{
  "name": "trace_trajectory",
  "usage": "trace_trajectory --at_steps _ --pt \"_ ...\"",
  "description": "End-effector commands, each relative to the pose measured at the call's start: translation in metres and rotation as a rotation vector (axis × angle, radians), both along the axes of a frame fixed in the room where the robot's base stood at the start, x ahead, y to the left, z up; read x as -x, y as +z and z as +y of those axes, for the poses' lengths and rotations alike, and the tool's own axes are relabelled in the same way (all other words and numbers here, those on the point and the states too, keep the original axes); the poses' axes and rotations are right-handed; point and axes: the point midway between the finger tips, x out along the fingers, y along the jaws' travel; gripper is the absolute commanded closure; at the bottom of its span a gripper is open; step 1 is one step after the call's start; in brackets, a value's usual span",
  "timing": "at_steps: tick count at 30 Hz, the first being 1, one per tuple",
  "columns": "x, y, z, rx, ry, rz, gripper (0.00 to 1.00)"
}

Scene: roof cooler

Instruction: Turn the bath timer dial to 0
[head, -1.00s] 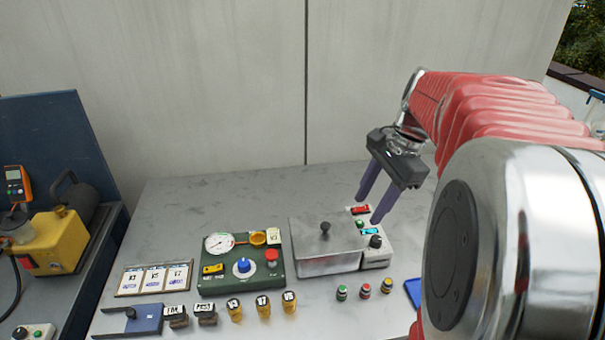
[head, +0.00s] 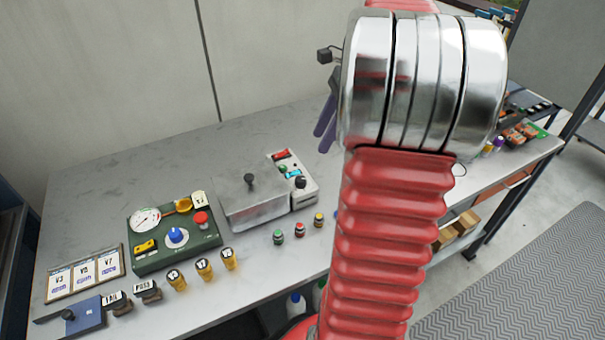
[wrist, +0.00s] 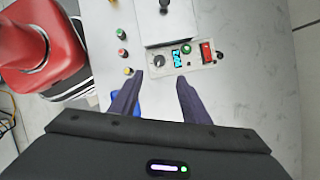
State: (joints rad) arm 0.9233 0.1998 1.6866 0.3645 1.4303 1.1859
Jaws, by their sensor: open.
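The bath timer dial is a black knob (head: 300,182) on the pale control panel (head: 309,196) at the right end of the lidded metal bath (head: 258,212). The wrist view shows the dial (wrist: 158,61) beside a lit blue display (wrist: 177,58); its pointer setting is too small to read. My gripper (head: 321,142) is open and empty, its purple fingers partly hidden behind my arm in the head view. In the wrist view, my gripper's fingertips (wrist: 160,77) point toward the panel with the dial just ahead between them, apart from it.
The panel also carries a green button (wrist: 187,48) and a red switch (wrist: 207,51). Several small coloured-top pieces, including a green-topped one (head: 278,237), stand in front of the bath. A green gauge box (head: 180,245) stands to its left. A red rounded object (wrist: 40,55) shows in the wrist view.

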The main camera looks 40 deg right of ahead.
Motion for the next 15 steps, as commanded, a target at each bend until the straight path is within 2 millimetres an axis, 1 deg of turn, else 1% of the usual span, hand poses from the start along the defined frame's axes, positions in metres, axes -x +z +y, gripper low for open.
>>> trace_trajectory --at_steps 5,15 --pt "-0.003 -0.017 0.007 -0.002 0.001 0.002 0.57" --pt "-0.013 -0.065 0.024 -0.003 0.001 0.002 0.57"
